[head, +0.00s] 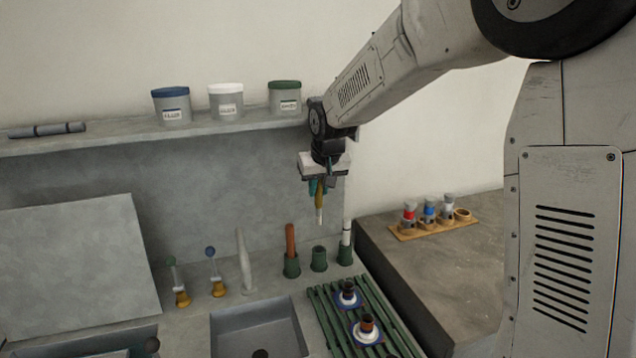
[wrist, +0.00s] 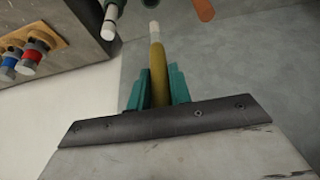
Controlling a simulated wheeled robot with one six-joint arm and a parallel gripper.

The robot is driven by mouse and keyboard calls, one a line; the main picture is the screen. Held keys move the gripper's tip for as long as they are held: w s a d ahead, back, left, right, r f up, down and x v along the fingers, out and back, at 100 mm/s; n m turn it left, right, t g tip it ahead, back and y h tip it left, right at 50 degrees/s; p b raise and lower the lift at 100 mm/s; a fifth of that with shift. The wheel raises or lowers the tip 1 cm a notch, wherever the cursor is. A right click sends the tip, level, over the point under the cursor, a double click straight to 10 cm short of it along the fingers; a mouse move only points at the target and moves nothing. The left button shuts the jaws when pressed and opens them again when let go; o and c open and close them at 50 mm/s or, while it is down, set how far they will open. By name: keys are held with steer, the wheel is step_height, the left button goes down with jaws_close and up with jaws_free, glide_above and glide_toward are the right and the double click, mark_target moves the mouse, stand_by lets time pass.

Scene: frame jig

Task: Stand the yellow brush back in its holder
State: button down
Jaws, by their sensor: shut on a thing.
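My gripper (head: 318,190) hangs above the counter, with its teal fingers shut on the yellow brush (head: 320,202). The brush points down with its pale tip lowest. In the wrist view the brush (wrist: 157,75) runs between the two fingers (wrist: 158,88) and ends in a white tip. Three green cups stand in a row below. The middle cup (head: 319,260) looks empty and lies almost straight under the brush in the head view, with a clear gap between them. The left cup (head: 291,268) holds a brown-red brush (head: 290,240); the right cup (head: 345,256) holds a white one (head: 346,234).
A green slatted rack (head: 385,318) with two dark-topped items lies in front of the cups, beside a sink (head: 255,330). A wooden holder (head: 445,228) with coloured bottles stands on the right counter. A shelf (head: 230,128) with three tubs runs along the back wall.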

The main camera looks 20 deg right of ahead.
glide_above(320, 221)
steer(key=shift+w+f, duration=0.15)
steer(key=shift+f, duration=2.1)
steer(key=shift+f, duration=0.2)
steer(key=shift+f, duration=1.25)
steer(key=shift+f, duration=0.1)
steer(key=shift+f, duration=1.15)
steer(key=shift+f, duration=0.1)
steer(key=shift+f, duration=0.85)
steer(key=shift+f, duration=0.1)
